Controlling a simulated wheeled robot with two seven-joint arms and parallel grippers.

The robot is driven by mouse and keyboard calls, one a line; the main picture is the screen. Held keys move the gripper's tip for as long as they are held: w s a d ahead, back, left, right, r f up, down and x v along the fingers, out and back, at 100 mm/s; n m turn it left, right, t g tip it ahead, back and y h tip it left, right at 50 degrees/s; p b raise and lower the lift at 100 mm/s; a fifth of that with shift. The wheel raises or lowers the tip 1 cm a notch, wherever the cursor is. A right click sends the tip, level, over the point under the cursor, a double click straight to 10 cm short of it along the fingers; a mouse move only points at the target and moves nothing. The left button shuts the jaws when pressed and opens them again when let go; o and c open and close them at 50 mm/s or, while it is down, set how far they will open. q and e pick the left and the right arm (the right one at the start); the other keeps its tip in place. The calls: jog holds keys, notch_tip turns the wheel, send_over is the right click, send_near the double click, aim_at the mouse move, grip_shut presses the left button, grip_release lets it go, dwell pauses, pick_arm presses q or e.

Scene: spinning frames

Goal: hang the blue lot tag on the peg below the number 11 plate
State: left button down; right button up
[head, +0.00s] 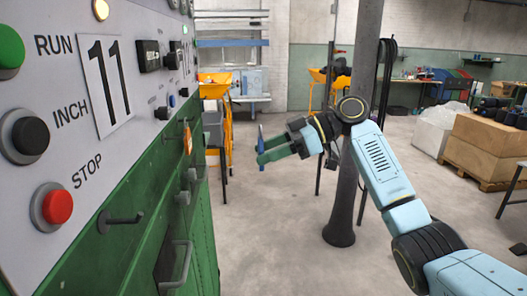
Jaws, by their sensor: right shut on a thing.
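The number 11 plate (107,84) is on the grey upper panel of a machine at the left. Below it, a dark peg (122,220) sticks out from the green front, and it looks bare. My right gripper (262,152) has green fingers and is out over the aisle, to the right of the machine and well apart from the peg. It is shut on the blue lot tag (261,138), a thin blue piece seen nearly edge-on at the fingertips. The tag's hole cannot be made out. My left gripper is out of view.
An orange tag (187,138) hangs farther along the machine front. Handles (181,264) and red and black buttons (57,207) stick out from the machine. A dark column (348,150) stands just behind my right arm. The floor between machine and column is clear.

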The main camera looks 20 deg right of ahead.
jog(key=shift+r, duration=0.15)
jog(key=f+p+v, duration=0.1)
jog(key=v, duration=0.6)
jog(key=shift+d+f+p, duration=0.25)
jog(key=shift+d+p, duration=0.05)
jog(key=shift+d, duration=0.25)
dwell(0.6)
jog(key=shift+s, duration=0.1)
dwell(0.8)
